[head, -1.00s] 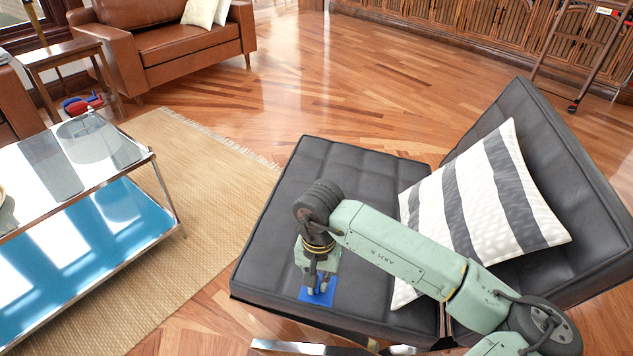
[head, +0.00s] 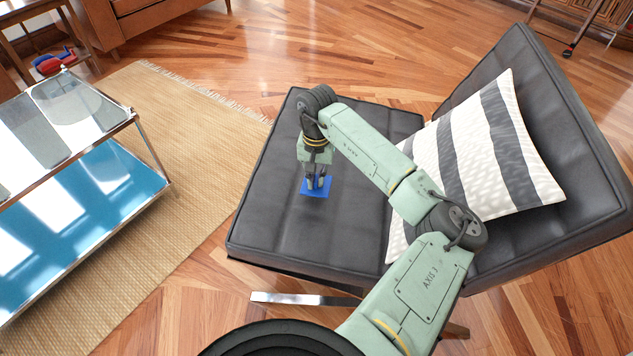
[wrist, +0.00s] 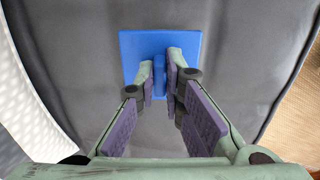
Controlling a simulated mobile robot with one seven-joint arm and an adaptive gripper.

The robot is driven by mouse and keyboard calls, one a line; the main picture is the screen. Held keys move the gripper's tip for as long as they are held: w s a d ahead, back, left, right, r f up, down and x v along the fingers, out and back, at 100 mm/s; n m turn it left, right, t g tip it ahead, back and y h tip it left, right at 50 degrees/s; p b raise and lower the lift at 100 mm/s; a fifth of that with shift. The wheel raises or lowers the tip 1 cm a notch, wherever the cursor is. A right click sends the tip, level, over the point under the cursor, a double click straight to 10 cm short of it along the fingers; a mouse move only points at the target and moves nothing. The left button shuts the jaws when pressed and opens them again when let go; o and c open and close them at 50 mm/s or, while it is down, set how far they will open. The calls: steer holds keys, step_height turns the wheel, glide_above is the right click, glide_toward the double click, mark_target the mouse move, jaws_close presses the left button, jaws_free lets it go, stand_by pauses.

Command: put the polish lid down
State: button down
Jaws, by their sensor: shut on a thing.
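The polish lid (head: 309,190) is a flat blue square with a raised blue grip in its middle. In the wrist view the lid (wrist: 188,45) lies ahead of the fingers, over the dark seat. My gripper (head: 317,184) points down at the lid in the head view. In the wrist view my gripper (wrist: 160,82) is shut on the lid's raised grip, one finger on each side. The lid appears flat at the surface of the black chair seat (head: 290,225); whether a small gap is under it I cannot tell.
A striped pillow (head: 495,150) leans on the chair's backrest at the right. A glass-and-chrome table (head: 90,200) with a blue lower shelf stands left on a woven rug (head: 190,170). The seat around the lid is mostly clear.

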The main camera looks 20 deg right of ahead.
mark_target(317, 177)
steer(key=shift+w+d, duration=0.1)
steer(key=shift+w, duration=0.2)
steer(key=shift+f, duration=1.8)
steer(key=shift+f, duration=0.2)
steer(key=c, duration=1.7)
jaws_free()
steer(key=shift+r, duration=0.2)
step_height(317, 177, up, 12)
steer(key=shift+r, duration=0.1)
